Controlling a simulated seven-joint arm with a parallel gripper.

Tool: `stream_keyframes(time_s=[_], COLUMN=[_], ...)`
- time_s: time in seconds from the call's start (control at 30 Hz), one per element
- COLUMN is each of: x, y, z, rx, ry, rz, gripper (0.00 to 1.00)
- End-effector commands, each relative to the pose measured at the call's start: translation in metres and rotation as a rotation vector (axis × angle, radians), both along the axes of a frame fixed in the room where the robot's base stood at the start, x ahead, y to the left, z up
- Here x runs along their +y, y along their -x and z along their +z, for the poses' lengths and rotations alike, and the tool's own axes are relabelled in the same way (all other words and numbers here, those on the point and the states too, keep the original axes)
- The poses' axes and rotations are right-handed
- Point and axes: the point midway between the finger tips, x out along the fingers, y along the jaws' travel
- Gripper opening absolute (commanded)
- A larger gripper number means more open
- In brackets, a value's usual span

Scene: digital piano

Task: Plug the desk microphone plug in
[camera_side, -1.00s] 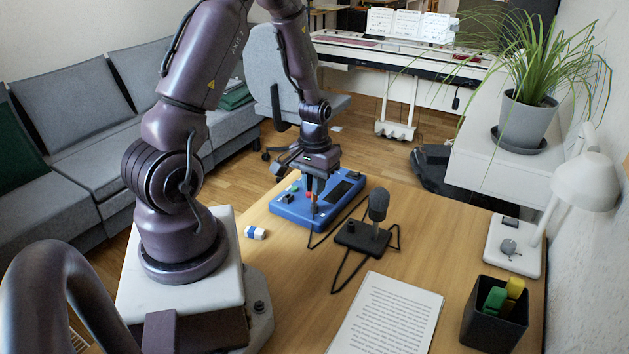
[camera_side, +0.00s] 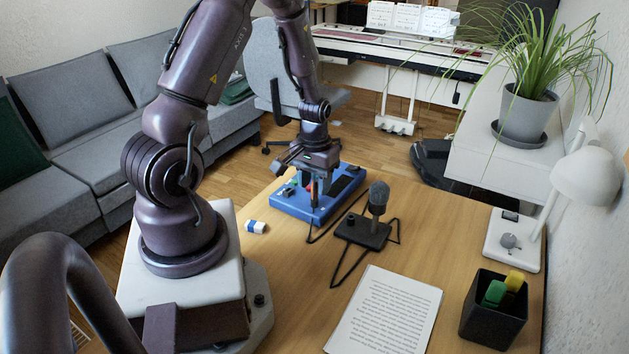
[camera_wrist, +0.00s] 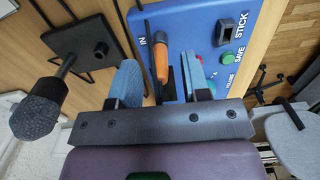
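The desk microphone (camera_side: 378,197) stands on its black base (camera_side: 362,232) on the desk; its grey foam head (camera_wrist: 38,115) shows at the left of the wrist view. A black cable runs from the base towards the blue box (camera_side: 300,206). In the wrist view an orange plug-like piece (camera_wrist: 160,60) with a dark end lies by the "IN" label on the box (camera_wrist: 205,22). My gripper (camera_side: 316,200) points down over the box. In the wrist view its fingers (camera_wrist: 160,84) are apart, on either side of the orange piece, with gaps visible. Whether the piece sits in a socket cannot be told.
A white and blue eraser (camera_side: 256,227) lies left of the box. Printed paper (camera_side: 385,312), a black pen cup (camera_side: 494,312) and a white lamp (camera_side: 585,175) occupy the front and right.

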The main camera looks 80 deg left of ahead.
Motion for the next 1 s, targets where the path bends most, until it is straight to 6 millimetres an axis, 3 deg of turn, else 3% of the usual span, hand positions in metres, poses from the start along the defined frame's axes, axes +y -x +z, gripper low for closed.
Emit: stream_keyframes(time_s=[0.73, 1.0], x=[0.0, 0.0], y=[0.0, 0.0], z=[0.044, 0.051], rx=[-0.001, 0.0], ry=[-0.001, 0.0], rz=[0.0, 0.0], gripper=[0.43, 0.43])
